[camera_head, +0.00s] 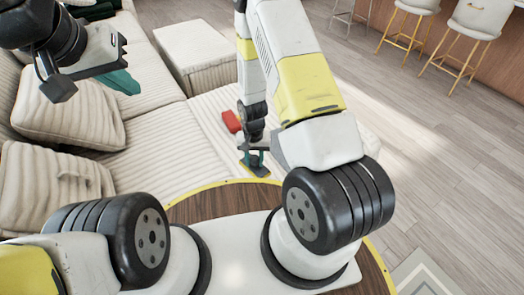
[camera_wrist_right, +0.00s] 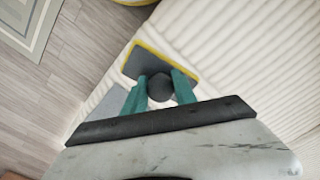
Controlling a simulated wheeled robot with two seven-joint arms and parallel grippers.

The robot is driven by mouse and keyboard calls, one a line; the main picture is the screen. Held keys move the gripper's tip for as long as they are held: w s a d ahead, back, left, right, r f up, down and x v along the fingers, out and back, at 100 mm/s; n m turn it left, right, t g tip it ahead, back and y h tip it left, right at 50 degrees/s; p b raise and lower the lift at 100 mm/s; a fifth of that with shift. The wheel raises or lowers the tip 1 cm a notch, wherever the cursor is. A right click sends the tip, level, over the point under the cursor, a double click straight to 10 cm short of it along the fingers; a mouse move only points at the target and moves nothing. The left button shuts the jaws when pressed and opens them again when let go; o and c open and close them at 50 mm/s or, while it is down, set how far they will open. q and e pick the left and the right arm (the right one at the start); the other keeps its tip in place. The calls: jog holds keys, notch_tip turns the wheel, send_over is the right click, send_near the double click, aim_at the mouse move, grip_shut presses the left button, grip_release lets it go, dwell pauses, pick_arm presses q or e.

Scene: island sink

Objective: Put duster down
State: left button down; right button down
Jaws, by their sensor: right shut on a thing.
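The duster (camera_wrist_right: 133,63) shows in the right wrist view as a flat grey plate with a yellow edge and a dark round knob. My right gripper (camera_wrist_right: 159,87) is shut on the knob between its two teal fingers. In the head view, the duster (camera_head: 258,171) hangs below my right gripper (camera_head: 252,158), over the pale ribbed sofa seat (camera_head: 155,160). I cannot tell whether its plate touches the seat. My left gripper (camera_head: 92,88) is high at the upper left, over the sofa, with nothing clearly in it; its finger opening is unclear.
A small red object (camera_head: 231,121) lies on the sofa beside my right gripper. Cushions (camera_head: 70,112) fill the left side, and a ribbed ottoman (camera_head: 195,52) stands behind. Bar stools (camera_head: 468,35) stand far right. The wooden floor (camera_head: 430,130) at right is clear.

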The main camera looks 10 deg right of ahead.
jog(key=s+d+f+m, duration=0.1)
jog(key=s+f, duration=0.2)
jog(key=f, duration=0.3)
jog(key=s+f+m, duration=0.1)
jog(key=s+f, duration=0.3)
jog(key=f, duration=0.2)
jog(key=w+d, duration=0.1)
jog(key=w, duration=0.4)
jog(key=w+d+f, duration=0.1)
jog(key=w+d, duration=0.1)
jog(key=w, duration=0.3)
jog(key=w+d, duration=0.1)
jog(key=w, duration=0.4)
jog(key=shift+w+d+f, duration=0.1)
jog(key=shift+d+f, duration=0.3)
jog(key=shift+w+f, duration=0.1)
jog(key=shift+f, duration=1.65)
jog(key=shift+f, duration=0.15)
jog(key=c, duration=1)
grip_release()
